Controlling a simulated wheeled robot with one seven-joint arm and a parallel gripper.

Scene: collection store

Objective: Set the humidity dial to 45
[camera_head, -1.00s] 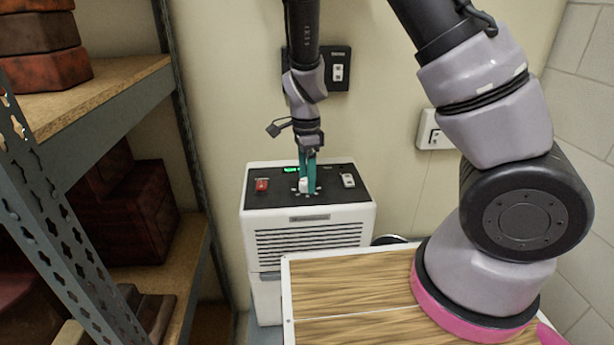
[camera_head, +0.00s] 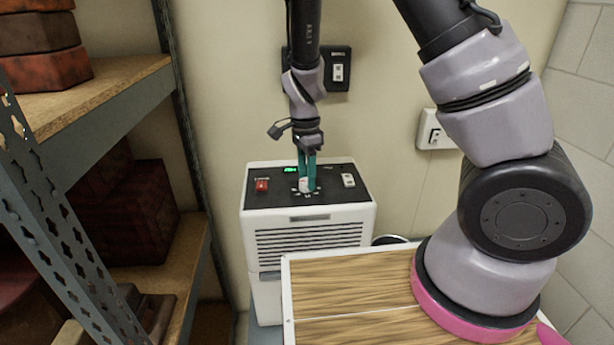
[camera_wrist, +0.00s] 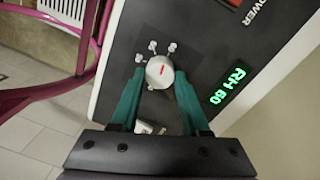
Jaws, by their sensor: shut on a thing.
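The humidity dial (camera_wrist: 160,71) is a round white knob with a red mark, on the dark top panel of a white dehumidifier (camera_head: 310,215). Small tick labels surround it. My gripper (camera_wrist: 161,80) has its teal fingers on either side of the dial and is shut on it. In the head view, my gripper (camera_head: 308,184) reaches down onto the panel and partly hides the dial. The green display (camera_wrist: 228,85) appears to read RH 60 in the wrist view; in the head view it is too small to read.
A red power switch (camera_head: 262,185) lies left of the dial, and a white switch (camera_head: 348,180) lies right. A metal shelf (camera_head: 110,95) with dark red boxes stands at left. A wood-topped surface (camera_head: 350,285) is in front. Wall switches (camera_head: 338,72) are behind.

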